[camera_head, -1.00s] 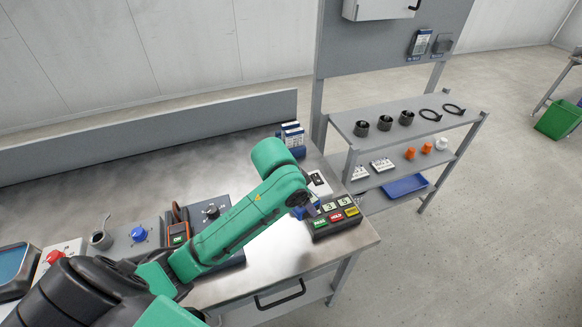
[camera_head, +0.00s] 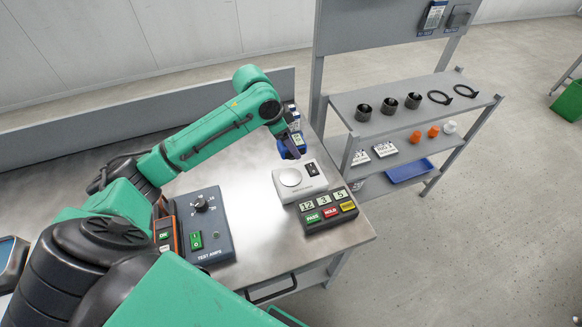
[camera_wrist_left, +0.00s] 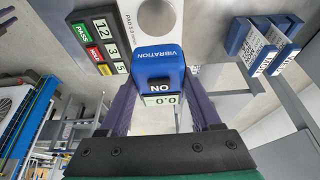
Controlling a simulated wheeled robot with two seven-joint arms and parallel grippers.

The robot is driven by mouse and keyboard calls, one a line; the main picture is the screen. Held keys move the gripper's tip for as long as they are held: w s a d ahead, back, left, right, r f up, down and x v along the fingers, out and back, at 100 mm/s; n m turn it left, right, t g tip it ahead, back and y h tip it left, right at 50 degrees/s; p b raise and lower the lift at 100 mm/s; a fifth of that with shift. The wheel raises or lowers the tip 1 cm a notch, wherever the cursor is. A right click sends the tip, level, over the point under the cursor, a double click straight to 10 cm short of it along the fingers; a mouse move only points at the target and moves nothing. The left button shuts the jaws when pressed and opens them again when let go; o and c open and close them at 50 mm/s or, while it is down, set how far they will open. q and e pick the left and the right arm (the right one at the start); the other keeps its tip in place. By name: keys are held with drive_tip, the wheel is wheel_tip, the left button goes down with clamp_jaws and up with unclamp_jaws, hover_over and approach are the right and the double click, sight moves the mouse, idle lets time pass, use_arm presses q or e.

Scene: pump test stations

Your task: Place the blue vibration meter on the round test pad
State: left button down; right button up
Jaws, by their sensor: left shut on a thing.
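The blue vibration meter (camera_head: 286,150) hangs in my left gripper (camera_head: 296,143), above the far end of the bench. Part of the pad (camera_wrist_left: 160,14) shows at the top of the wrist view. My right gripper is out of sight.
A dark panel (camera_head: 326,212) with PASS, HOLD and a yellow button stands just in front of the pad box. A TEST AMPS box (camera_head: 205,225) is to the left. Blue items (camera_wrist_left: 262,45) stand beyond the meter. A shelf rack (camera_head: 405,105) is at right.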

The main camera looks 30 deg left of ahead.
use_arm(q)
wheel_tip(320, 180, down, 11)
drive_tip(key=shift+r+p, duration=0.1)
drive_tip(key=shift+p, duration=0.45)
drive_tip(key=shift+c, duration=0.4)
unclamp_jaws()
drive_tip(key=v, duration=1.2)
drive_tip(key=shift+s+b, duration=0.15)
drive_tip(key=shift+b, duration=0.3)
